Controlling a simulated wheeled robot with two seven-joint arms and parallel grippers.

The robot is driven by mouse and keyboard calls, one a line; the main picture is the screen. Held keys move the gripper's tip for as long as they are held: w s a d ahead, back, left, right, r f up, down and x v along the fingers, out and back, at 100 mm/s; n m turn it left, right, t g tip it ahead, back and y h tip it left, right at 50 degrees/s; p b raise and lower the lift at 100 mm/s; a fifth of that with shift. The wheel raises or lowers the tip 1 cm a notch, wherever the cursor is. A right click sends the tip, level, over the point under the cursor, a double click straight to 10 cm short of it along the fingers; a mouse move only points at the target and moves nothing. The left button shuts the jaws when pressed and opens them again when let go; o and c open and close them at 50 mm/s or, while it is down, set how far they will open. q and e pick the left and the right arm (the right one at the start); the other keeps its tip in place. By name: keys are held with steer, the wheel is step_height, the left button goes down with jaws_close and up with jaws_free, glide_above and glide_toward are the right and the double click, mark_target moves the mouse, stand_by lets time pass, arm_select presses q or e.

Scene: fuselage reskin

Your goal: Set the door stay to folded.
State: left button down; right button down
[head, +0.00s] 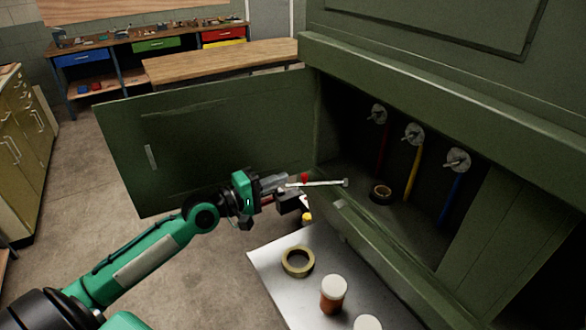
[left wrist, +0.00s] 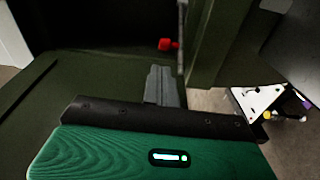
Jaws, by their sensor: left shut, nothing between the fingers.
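The door stay (head: 318,183) is a thin pale metal bar. In the head view it runs nearly level from beside my left gripper to the cabinet opening, ending in a small round fitting. It shows edge-on in the left wrist view (left wrist: 181,35). A red knob (head: 304,177) is close to the bar; it also shows in the left wrist view (left wrist: 167,44). The green door (head: 195,130) stands open to the left. My left gripper (head: 284,184) is shut and empty at the stay's door-side end; whether it touches cannot be told. My right gripper is not in view.
The dark compartment (head: 360,160) holds a tape roll (head: 381,192) and red, yellow and blue hanging lines. Below, a metal tray (head: 275,275) carries a tape ring (head: 298,261) and white-capped jars (head: 333,293). Open floor (head: 80,190) lies left of the door.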

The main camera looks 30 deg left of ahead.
arm_select(q)
steer(key=p+x, duration=0.1)
steer(key=x, duration=0.3)
steer(key=shift+w+d, duration=0.2)
steer(key=shift+w, duration=0.1)
steer(key=shift+s+d+p, duration=0.1)
steer(key=shift+s+p, duration=0.05)
steer(key=shift+p, duration=0.25)
